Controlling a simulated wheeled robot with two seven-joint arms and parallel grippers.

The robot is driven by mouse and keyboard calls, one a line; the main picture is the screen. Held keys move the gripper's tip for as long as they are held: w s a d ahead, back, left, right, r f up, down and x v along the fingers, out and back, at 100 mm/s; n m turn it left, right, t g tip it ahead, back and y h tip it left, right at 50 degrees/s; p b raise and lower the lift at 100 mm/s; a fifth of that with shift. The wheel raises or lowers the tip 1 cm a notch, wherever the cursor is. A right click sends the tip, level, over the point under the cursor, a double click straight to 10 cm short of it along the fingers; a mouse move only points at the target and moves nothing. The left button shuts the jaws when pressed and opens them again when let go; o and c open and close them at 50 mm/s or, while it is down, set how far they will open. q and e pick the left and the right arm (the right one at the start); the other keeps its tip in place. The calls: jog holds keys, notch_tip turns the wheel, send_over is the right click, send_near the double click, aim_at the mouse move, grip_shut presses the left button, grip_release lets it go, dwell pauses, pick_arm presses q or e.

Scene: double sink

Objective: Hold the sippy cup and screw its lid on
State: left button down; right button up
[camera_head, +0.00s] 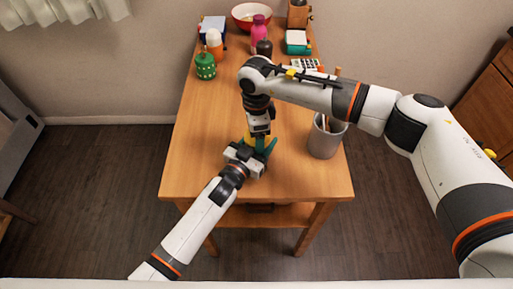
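A small teal and yellow thing, which looks like the sippy cup (270,148), is at the middle of the wooden table, largely hidden by my grippers. My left gripper (251,154) reaches in from the front left and is right at its near side. My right gripper (260,127) points down from above, directly over it. The lid is not clearly seen apart from the cup; a yellow patch shows below the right gripper. The fingertips of both grippers are too small and covered to tell how far they are closed.
A grey cup with utensils (325,138) stands on the right of the wooden table (200,165). The table's left front is clear.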

pick_arm(q)
jog(key=shift+w+a, duration=0.2)
jog(key=shift+a, duration=0.05)
pick_arm(e)
jog(key=shift+s+a, duration=0.1)
jog(key=shift+s, duration=0.2)
jog(key=shift+r, duration=0.35)
pick_arm(q)
jog(key=shift+s+f, duration=0.1)
jog(key=shift+s, duration=0.05)
pick_arm(e)
jog(key=shift+r, duration=1.9)
jog(key=shift+w, duration=0.1)
jog(key=shift+c, duration=0.5)
pick_arm(q)
jog(key=shift+d, duration=0.1)
pick_arm(e)
jog(key=n, duration=0.1)
jog(key=r+n, duration=0.1)
jog(key=n, duration=0.1)
jog(key=shift+r, duration=0.3)
jog(key=r+n, duration=0.1)
jog(key=n, duration=0.1)
jog(key=r+n, duration=0.1)
jog(key=shift+n, duration=0.4)
